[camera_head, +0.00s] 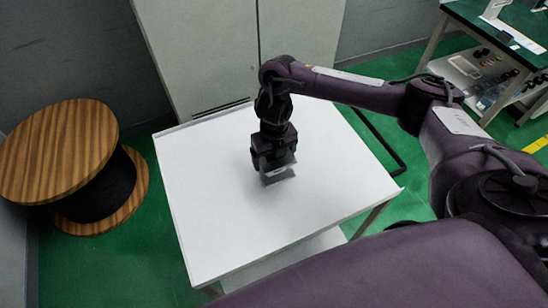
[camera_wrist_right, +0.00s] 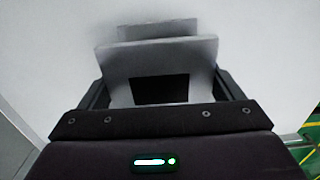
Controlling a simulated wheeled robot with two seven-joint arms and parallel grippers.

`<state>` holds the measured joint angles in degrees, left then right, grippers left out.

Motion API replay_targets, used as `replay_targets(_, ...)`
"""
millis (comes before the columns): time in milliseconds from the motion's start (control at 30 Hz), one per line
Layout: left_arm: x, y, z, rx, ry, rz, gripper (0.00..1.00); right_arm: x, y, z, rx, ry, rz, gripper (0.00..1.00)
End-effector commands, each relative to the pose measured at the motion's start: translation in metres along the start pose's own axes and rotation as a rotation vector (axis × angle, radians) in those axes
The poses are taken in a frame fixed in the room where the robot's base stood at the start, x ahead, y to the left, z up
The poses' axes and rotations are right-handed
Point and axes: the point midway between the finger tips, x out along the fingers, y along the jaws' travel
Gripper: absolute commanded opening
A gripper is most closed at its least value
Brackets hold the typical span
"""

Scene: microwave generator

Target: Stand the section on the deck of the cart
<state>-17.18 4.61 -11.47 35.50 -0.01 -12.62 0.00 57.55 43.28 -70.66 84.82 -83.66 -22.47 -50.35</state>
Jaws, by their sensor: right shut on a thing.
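The cart's white deck (camera_head: 215,215) fills the middle of the head view. My right gripper (camera_head: 277,171) points down over the deck, near its middle. In the right wrist view my right gripper (camera_wrist_right: 162,95) is shut on the section (camera_wrist_right: 160,60), a grey metal piece with flat plates and a dark opening. In the head view only a small grey part of the section (camera_head: 280,175) shows below the fingers. It is at or just above the deck; I cannot tell whether it touches. My left gripper is not in view.
A wooden cable spool (camera_head: 60,150) stands on the green floor left of the cart. A grey cabinet (camera_head: 210,50) stands behind the cart. A green-topped workbench (camera_head: 510,30) is at the top right. The deck around the gripper is clear.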

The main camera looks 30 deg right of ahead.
Motion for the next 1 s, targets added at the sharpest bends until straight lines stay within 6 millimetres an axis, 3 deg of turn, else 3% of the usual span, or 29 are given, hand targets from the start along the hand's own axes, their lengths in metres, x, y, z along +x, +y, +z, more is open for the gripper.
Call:
replay_targets(367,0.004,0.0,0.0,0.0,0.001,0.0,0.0,0.004,0.001,0.001,-0.001,-0.003,0.001,0.49)
replay_targets(400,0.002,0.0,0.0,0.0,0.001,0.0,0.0,0.003,0.0,0.0,-0.001,-0.001,0.001,0.92)
replay_targets(467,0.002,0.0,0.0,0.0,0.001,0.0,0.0,0.003,0.0,0.0,-0.001,-0.001,0.001,1.0)
replay_targets(767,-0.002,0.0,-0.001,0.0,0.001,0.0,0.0,-0.003,0.0,0.001,-0.001,-0.002,0.001,1.0)
replay_targets(1000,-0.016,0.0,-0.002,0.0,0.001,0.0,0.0,-0.042,0.0,0.003,-0.004,-0.009,-0.001,1.0)
